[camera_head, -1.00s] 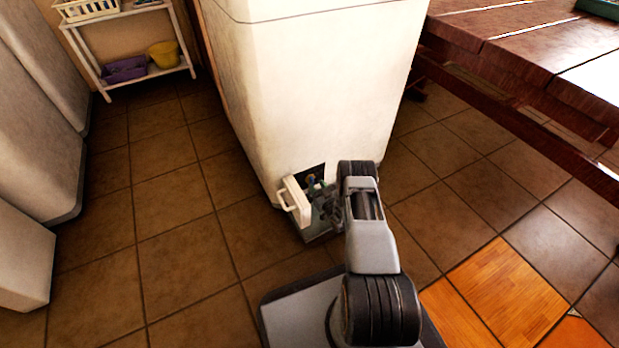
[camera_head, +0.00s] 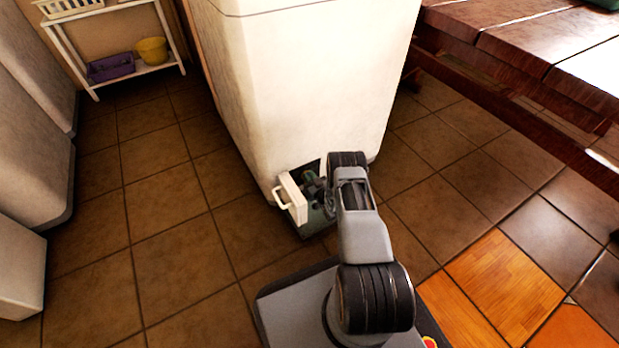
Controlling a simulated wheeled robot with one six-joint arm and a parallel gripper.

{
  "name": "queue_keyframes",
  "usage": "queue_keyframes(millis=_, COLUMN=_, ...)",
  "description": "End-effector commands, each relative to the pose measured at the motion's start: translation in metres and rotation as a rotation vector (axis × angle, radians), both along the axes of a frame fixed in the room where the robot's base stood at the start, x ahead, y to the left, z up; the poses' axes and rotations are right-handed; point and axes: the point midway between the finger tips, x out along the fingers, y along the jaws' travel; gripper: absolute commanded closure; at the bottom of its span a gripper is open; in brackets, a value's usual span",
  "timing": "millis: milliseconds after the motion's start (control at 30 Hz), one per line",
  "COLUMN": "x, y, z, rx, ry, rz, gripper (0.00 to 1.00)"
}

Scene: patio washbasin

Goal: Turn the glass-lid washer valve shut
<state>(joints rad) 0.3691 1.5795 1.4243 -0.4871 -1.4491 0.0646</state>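A large white appliance (camera_head: 300,90) stands in the middle. Low on its front is a dark opening with a small white panel and handle (camera_head: 290,199) swung out at its left. A greenish-grey part (camera_head: 312,222) shows below the opening. My gripper (camera_head: 318,186) is at this opening, at the end of my arm. The arm's wrist covers the right part of the opening. The valve cannot be made out clearly behind the gripper. The fingers are too small and dark to tell open from shut. No glass lid is clear in this view.
A dark red wooden table (camera_head: 500,50) stands at the right. A white shelf (camera_head: 135,73) with a purple bin (camera_head: 111,67) and a yellow bucket (camera_head: 152,50) is at the back left. White units line the left edge. Tiled floor (camera_head: 170,225) is clear left of the appliance.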

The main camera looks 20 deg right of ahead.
Motion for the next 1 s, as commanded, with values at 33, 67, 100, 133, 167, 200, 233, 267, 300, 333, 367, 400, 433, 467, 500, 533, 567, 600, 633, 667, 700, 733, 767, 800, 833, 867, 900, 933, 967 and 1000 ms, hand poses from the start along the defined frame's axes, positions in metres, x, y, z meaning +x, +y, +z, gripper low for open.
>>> queue_keyframes(millis=33, x=0.0, y=0.0001, z=0.0, rx=0.0, ry=0.0, rz=0.0, gripper=0.89)
queue_keyframes(millis=67, x=-0.0001, y=0.0001, z=-0.0001, rx=0.0, ry=0.0, rz=0.0, gripper=0.92)
queue_keyframes(millis=100, x=-0.0001, y=0.0001, z=-0.0001, rx=0.0, ry=0.0, rz=0.0, gripper=0.96)
queue_keyframes(millis=133, x=-0.0001, y=0.0001, z=-0.0001, rx=0.0, ry=0.0, rz=0.0, gripper=0.99)
queue_keyframes(millis=167, x=-0.0001, y=0.0001, z=-0.0001, rx=0.0, ry=0.0, rz=0.0, gripper=1.0)
queue_keyframes(millis=200, x=-0.0001, y=0.0001, z=-0.0001, rx=0.0, ry=0.0, rz=0.0, gripper=1.0)
queue_keyframes(millis=233, x=-0.0001, y=0.0001, z=-0.0001, rx=0.0, ry=0.0, rz=0.0, gripper=1.0)
queue_keyframes(millis=267, x=-0.0002, y=0.0001, z=-0.0001, rx=0.0, ry=0.0, rz=0.0, gripper=1.0)
queue_keyframes(millis=300, x=-0.0002, y=0.0001, z=-0.0001, rx=-0.001, ry=0.0, rz=0.0, gripper=1.0)
queue_keyframes(millis=333, x=-0.0002, y=0.0001, z=-0.0002, rx=-0.003, ry=0.0, rz=0.0, gripper=1.0)
queue_keyframes(millis=367, x=-0.0002, y=0.0002, z=-0.0002, rx=-0.006, ry=-0.001, rz=0.0, gripper=1.0)
queue_keyframes(millis=400, x=-0.0003, y=0.0003, z=-0.0002, rx=-0.012, ry=-0.001, rz=0.0, gripper=1.0)
queue_keyframes(millis=433, x=-0.0003, y=0.0004, z=-0.0002, rx=-0.018, ry=-0.002, rz=0.0, gripper=1.0)
queue_keyframes(millis=467, x=-0.0004, y=0.0006, z=-0.0003, rx=-0.025, ry=-0.003, rz=0.0, gripper=1.0)
queue_keyframes(millis=500, x=-0.0004, y=0.0009, z=-0.0003, rx=-0.038, ry=-0.003, rz=0.0, gripper=1.0)
queue_keyframes(millis=533, x=-0.0004, y=0.0012, z=-0.0003, rx=-0.051, ry=-0.005, rz=0.0, gripper=1.0)
queue_keyframes(millis=567, x=-0.0005, y=0.0015, z=-0.0004, rx=-0.065, ry=-0.006, rz=0.0, gripper=1.0)
queue_keyframes(millis=600, x=-0.0006, y=0.0019, z=-0.0005, rx=-0.088, ry=-0.009, rz=0.0, gripper=1.0)
queue_keyframes(millis=633, x=-0.0007, y=0.0023, z=-0.0006, rx=-0.105, ry=-0.011, rz=0.0, gripper=1.0)
queue_keyframes(millis=667, x=-0.0007, y=0.0027, z=-0.0007, rx=-0.126, ry=-0.013, rz=0.0, gripper=1.0)
queue_keyframes(millis=700, x=-0.0008, y=0.0033, z=-0.0008, rx=-0.157, ry=-0.017, rz=0.001, gripper=1.0)
queue_keyframes(millis=733, x=-0.0009, y=0.0038, z=-0.0009, rx=-0.182, ry=-0.02, rz=0.001, gripper=1.0)
queue_keyframes(millis=767, x=-0.001, y=0.0044, z=-0.0011, rx=-0.208, ry=-0.023, rz=0.001, gripper=1.0)
queue_keyframes(millis=800, x=-0.0011, y=0.0051, z=-0.0013, rx=-0.244, ry=-0.027, rz=0.001, gripper=1.0)
queue_keyframes(millis=833, x=-0.0012, y=0.0056, z=-0.0014, rx=-0.272, ry=-0.03, rz=0.001, gripper=1.0)
queue_keyframes(millis=867, x=-0.0013, y=0.0061, z=-0.0016, rx=-0.3, ry=-0.033, rz=0.001, gripper=1.0)
queue_keyframes(millis=900, x=-0.0014, y=0.0068, z=-0.0019, rx=-0.339, ry=-0.038, rz=0.001, gripper=1.0)
queue_keyframes(millis=933, x=-0.0015, y=0.0073, z=-0.0021, rx=-0.367, ry=-0.041, rz=0.001, gripper=1.0)
queue_keyframes(millis=967, x=-0.0016, y=0.0078, z=-0.0024, rx=-0.396, ry=-0.043, rz=0.0, gripper=1.0)
queue_keyframes(millis=1000, x=-0.0017, y=0.0085, z=-0.0027, rx=-0.433, ry=-0.048, rz=0.0, gripper=1.0)
